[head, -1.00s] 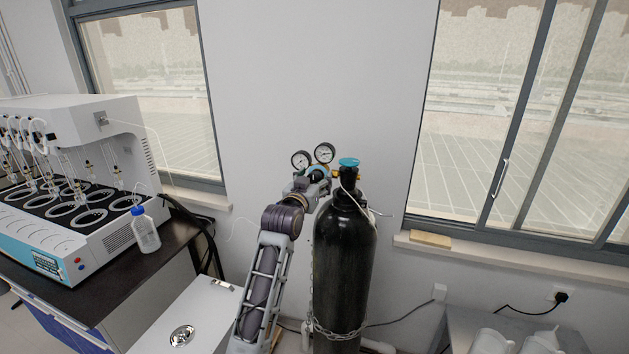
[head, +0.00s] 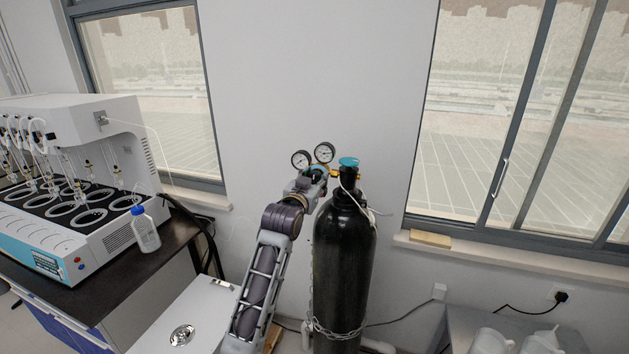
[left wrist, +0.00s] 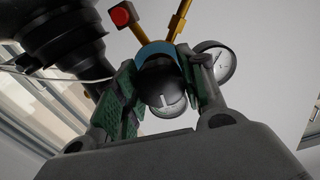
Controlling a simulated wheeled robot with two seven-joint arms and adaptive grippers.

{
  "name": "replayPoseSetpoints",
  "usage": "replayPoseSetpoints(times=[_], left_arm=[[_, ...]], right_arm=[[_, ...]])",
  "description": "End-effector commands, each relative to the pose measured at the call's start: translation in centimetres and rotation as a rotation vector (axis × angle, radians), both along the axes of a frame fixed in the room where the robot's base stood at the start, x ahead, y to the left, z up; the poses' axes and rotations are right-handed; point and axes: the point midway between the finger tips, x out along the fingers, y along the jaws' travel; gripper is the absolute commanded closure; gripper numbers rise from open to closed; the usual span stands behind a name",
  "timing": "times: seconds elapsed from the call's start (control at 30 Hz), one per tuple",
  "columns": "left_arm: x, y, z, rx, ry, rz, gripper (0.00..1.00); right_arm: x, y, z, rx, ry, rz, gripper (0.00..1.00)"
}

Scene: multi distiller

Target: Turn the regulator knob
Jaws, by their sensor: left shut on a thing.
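The regulator sits beside the top of a tall black gas cylinder (head: 343,265), with two round gauges (head: 301,159) (head: 324,152) above it. My left gripper (head: 314,174) reaches up to the regulator from the lower left and mostly hides its knob. In the left wrist view the regulator knob (left wrist: 158,72), dark with a blue rim, sits between the two fingers of my left gripper (left wrist: 162,84), which is shut on it. One gauge (left wrist: 217,64) shows just right of the fingers. A teal valve wheel (head: 348,162) tops the cylinder. My right gripper is not in view.
A chain (head: 338,331) loops round the cylinder's lower part. A distiller (head: 75,185) and a small bottle (head: 145,230) stand on a dark bench at left. A grey table (head: 480,318) with white containers is at lower right. Bare wall lies behind the regulator.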

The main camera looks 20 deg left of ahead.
Motion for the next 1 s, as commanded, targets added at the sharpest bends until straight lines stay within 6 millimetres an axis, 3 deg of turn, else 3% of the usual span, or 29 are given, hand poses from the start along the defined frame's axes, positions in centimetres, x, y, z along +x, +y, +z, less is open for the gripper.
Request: replayPoseSetpoints(times=[1.0], left_arm=[[0.01,0.07,-0.06,0.761,-0.025,0.0,0.83]], right_arm=[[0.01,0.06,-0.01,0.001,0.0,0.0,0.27]])
